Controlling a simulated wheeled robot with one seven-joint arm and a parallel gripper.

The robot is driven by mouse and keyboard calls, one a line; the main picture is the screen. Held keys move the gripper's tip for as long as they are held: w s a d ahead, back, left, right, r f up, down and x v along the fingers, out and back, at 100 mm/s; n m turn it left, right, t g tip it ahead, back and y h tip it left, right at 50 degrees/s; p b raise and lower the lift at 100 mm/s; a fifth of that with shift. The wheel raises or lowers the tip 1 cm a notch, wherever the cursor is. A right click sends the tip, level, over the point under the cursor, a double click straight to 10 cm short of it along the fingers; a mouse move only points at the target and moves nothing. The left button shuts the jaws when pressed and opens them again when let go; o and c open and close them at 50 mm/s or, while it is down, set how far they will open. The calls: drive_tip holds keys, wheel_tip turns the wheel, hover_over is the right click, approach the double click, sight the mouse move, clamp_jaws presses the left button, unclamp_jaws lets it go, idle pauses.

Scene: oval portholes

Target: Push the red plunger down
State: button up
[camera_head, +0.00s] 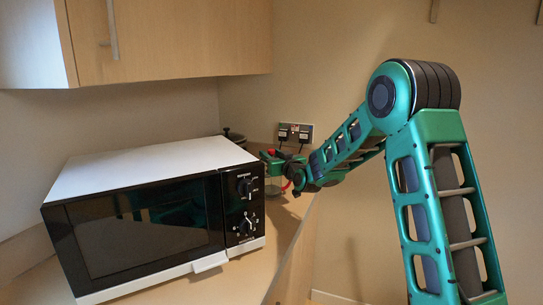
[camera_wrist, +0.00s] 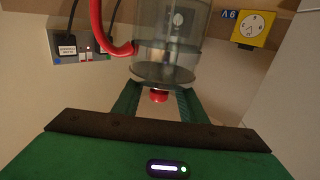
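The red plunger knob (camera_wrist: 158,96) shows in the wrist view at the end of a clear glass press (camera_wrist: 168,55) with a greyish lid and a curved red handle (camera_wrist: 108,40). My gripper (camera_wrist: 158,103) has its two green fingers apart, one on each side of the knob, with a gap visible around it. I cannot tell whether the fingers touch the lid. In the head view my gripper (camera_head: 275,163) is at the press, behind the right end of the microwave. The press is mostly hidden there; part of its red handle (camera_head: 286,187) shows below the gripper.
A white and black microwave (camera_head: 150,215) fills the counter left of the press. A dark lidded thing (camera_head: 233,135) stands behind it. A wall socket (camera_head: 296,133) is behind the gripper. A cabinet (camera_head: 170,35) hangs above. A yellow dial (camera_wrist: 254,28) shows in the wrist view.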

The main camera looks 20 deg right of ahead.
drive_tip(key=shift+s+r, duration=0.1)
drive_tip(key=s+d, duration=0.2)
drive_tip(key=s, duration=0.8)
drive_tip(key=shift+s, duration=0.15)
drive_tip(key=s+d+f+m+g+h, duration=0.1)
drive_tip(key=s+d+f+g, duration=0.3)
drive_tip(key=s, duration=0.5)
drive_tip(key=s+d+f+m+g+h, duration=0.1)
drive_tip(key=s+d+f+g+h, duration=0.15)
drive_tip(key=s+d, duration=0.45)
drive_tip(key=s+d+f+m+g+h, duration=0.1)
drive_tip(key=s+d+f+g, duration=0.3)
drive_tip(key=s, duration=0.7)
drive_tip(key=s+m+g+y, duration=0.1)
drive_tip(key=s+m+g, duration=0.4)
drive_tip(key=s, duration=2)
drive_tip(key=shift+s+a+f+g, duration=0.15)
drive_tip(key=shift+a+f+g, duration=0.2)
drive_tip(key=shift+g, duration=0.9)
drive_tip(key=shift+d+y, duration=0.1)
drive_tip(key=shift+y, duration=0.15)
